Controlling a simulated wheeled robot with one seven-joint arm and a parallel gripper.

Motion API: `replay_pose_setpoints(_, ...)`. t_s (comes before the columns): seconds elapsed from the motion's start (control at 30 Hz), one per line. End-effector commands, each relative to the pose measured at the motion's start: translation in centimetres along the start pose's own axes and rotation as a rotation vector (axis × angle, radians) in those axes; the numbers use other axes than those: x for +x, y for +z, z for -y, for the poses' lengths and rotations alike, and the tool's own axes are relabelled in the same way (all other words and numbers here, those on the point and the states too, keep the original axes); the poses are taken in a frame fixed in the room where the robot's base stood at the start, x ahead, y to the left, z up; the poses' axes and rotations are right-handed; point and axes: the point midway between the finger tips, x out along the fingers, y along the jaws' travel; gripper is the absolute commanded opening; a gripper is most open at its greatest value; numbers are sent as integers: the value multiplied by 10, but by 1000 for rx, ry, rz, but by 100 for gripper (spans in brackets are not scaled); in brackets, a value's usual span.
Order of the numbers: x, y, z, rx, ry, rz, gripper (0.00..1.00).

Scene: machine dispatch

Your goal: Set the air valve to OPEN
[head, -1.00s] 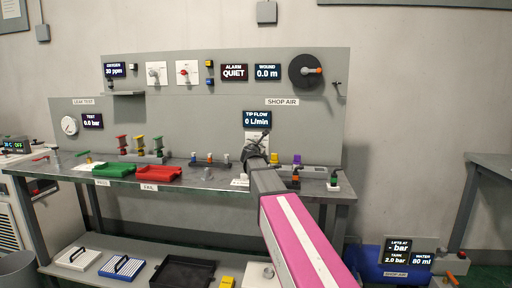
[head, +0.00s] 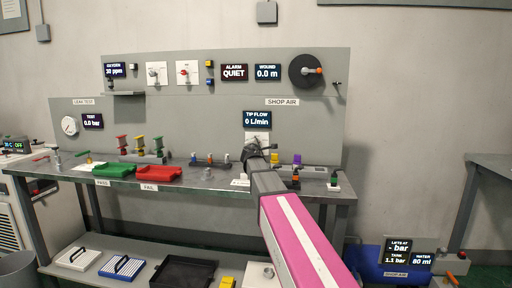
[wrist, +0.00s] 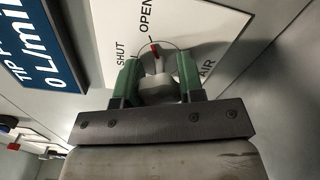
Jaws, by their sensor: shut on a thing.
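The air valve is a pale grey knob (wrist: 158,88) with a red-tipped pointer, on a white plate (wrist: 103,35) marked SHUT, OPEN and AIR. The red tip points toward the tick line under OPEN. My gripper (wrist: 158,62) has its green fingers on either side of the knob, shut on it. In the head view the gripper (head: 253,150) is at the white plate (head: 252,136) on the back panel, where my arm hides most of the valve. The TIP FLOW display (head: 257,119) above it reads 0 L/min.
The bench (head: 215,178) below carries a green tray (head: 115,170), a red tray (head: 158,174) and several small fittings. A hose reel (head: 303,71) is mounted at upper right. A floor display (head: 408,251) at lower right shows tank 1.1 bar.

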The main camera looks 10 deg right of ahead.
Motion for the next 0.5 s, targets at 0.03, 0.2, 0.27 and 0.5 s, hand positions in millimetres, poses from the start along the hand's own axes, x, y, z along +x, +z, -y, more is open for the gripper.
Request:
replay_pose_setpoints(0.03, -1, 0, 1, 13, -1, 0, 12)
replay_pose_setpoints(0.2, -1, 0, 1, 39, -1, 0, 12)
replay_pose_setpoints(0.27, -1, 0, 1, 43, -1, 0, 12)
replay_pose_setpoints(0.5, -1, 0, 1, 46, -1, 0, 12)
